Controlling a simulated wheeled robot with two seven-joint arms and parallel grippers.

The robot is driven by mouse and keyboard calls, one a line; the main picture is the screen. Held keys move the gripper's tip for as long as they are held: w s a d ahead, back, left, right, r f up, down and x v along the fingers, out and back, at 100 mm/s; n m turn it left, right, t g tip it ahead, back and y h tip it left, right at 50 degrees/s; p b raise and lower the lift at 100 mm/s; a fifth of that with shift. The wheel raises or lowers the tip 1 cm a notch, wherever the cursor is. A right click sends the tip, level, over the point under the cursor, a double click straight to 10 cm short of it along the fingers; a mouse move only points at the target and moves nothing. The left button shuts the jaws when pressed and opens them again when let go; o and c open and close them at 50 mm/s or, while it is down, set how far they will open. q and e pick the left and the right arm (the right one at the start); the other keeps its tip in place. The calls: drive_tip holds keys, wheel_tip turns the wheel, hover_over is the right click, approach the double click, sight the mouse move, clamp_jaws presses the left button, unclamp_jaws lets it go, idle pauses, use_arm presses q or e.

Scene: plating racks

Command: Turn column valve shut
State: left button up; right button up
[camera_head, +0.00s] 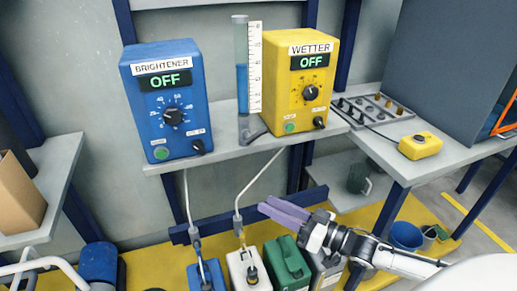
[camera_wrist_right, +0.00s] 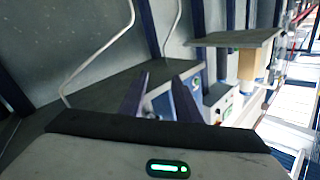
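The column (camera_head: 242,75) is a clear upright tube with blue liquid and a white scale, standing between the blue BRIGHTENER box (camera_head: 165,100) and the yellow WETTER box (camera_head: 300,80). A grey fitting (camera_head: 252,133) sits at its foot near the shelf edge; I cannot tell whether this is the valve or how it is turned. My right gripper (camera_head: 268,204) is below the shelf, in front of the column and apart from it. Its purple fingers stand apart and empty in the right wrist view (camera_wrist_right: 160,78). My left gripper is not in view.
The grey shelf (camera_head: 230,150) carries both boxes, which read OFF. A yellow switch box (camera_head: 420,146) lies on the right table.

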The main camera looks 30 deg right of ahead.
sight(262, 132)
drive_tip(key=w+d+r+n+t+y+b, duration=0.1)
drive_tip(key=w+d+r+n+y+b, duration=0.1)
drive_tip(key=d+r+y, duration=0.75)
drive_tip(key=w+a+r+h, duration=0.1)
drive_tip(key=w+a+r, duration=0.2)
drive_tip(key=w+a+r+h+b, duration=0.1)
drive_tip(key=w+a+r+h, duration=0.1)
drive_tip(key=w+a+r, duration=0.1)
drive_tip(key=shift+w+a+r+h, duration=0.15)
drive_tip(key=shift+w+r+h, duration=0.1)
drive_tip(key=shift+w+r, duration=0.3)
drive_tip(key=shift+w+a, duration=0.25)
drive_tip(key=shift+w, duration=0.15)
drive_tip(key=c, duration=0.7)
clamp_jaws()
